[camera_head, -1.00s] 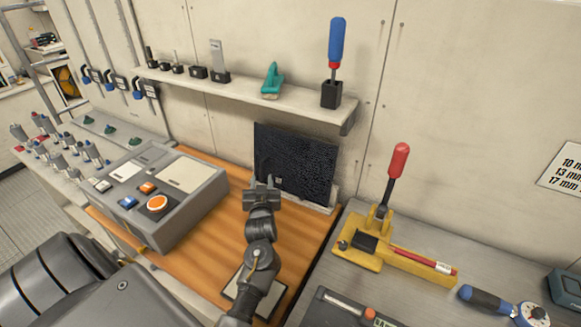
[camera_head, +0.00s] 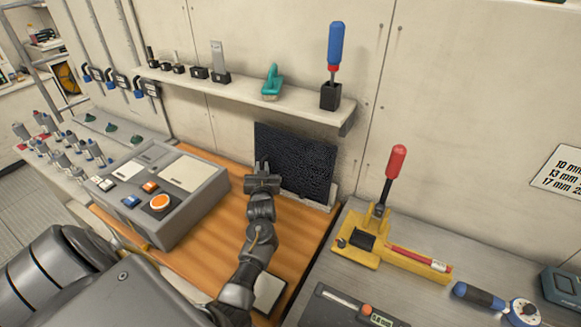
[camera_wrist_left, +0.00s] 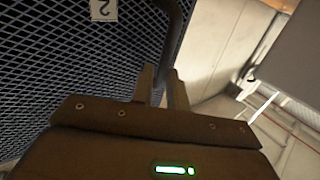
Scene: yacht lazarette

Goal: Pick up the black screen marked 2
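The black screen (camera_head: 300,164) stands upright against the back wall at the end of the wooden bench top. In the left wrist view its dark mesh (camera_wrist_left: 70,65) fills the left side, with a white tag marked 2 (camera_wrist_left: 103,10) near the top. My left gripper (camera_head: 262,168) is at the screen's lower left edge. In the left wrist view its two fingers (camera_wrist_left: 161,88) are a small gap apart, with the screen's dark edge bar running down between them. I cannot tell whether they press on the bar. My right gripper is not in view.
A grey control box (camera_head: 160,195) stands left of my left arm. A shelf (camera_head: 250,95) with tools runs above the screen. A yellow fixture (camera_head: 390,250) with a red-handled tool (camera_head: 394,172) stands on the grey bench to the right. A pale-topped block (camera_head: 269,292) lies near my forearm.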

